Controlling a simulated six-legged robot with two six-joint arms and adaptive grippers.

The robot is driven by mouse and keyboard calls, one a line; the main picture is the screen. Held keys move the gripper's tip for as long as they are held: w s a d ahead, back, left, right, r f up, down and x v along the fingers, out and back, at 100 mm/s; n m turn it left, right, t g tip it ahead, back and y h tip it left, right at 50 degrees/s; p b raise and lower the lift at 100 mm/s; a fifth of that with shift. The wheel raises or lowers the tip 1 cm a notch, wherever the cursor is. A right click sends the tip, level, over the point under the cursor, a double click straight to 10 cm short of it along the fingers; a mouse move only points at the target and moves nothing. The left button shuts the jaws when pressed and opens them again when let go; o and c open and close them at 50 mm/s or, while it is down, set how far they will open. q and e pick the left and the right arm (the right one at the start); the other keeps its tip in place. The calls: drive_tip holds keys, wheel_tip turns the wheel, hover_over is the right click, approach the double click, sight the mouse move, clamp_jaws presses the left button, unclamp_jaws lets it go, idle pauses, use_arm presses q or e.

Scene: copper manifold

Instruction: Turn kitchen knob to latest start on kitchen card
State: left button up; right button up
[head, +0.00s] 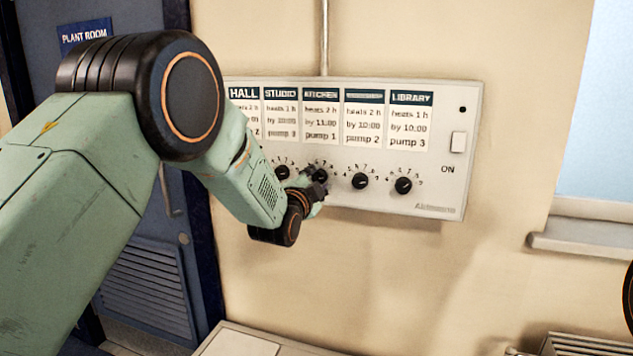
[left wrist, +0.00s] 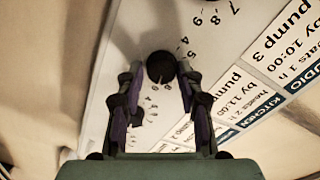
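The kitchen card (head: 321,116) on the white wall panel reads heats 2 h, by 11:00, pump 1. Below it is the black kitchen knob (head: 320,175), partly covered by my left gripper (head: 316,186). In the left wrist view, a round black knob (left wrist: 160,67) lies between the two fingertips of my left gripper (left wrist: 161,76). Narrow gaps seem to show on both sides, so the fingers look open around it. A pale mark on the knob faces the printed dial numbers. The exact number is too small to tell. My right gripper is not in view.
Neighbouring knobs are close by: the studio knob (head: 282,172) on the left, another knob (head: 360,181) and the library knob (head: 403,185) on the right. A white switch (head: 458,142) marked ON sits at the panel's right. My left arm covers the panel's left end.

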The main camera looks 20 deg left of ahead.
use_arm(q)
drive_tip(key=shift+o, duration=1.4)
drive_tip(key=shift+r, duration=0.15)
drive_tip(key=shift+s, duration=0.3)
drive_tip(key=s, duration=1.1)
drive_tip(key=shift+s+a, duration=0.2)
drive_tip(key=shift+s, duration=0.05)
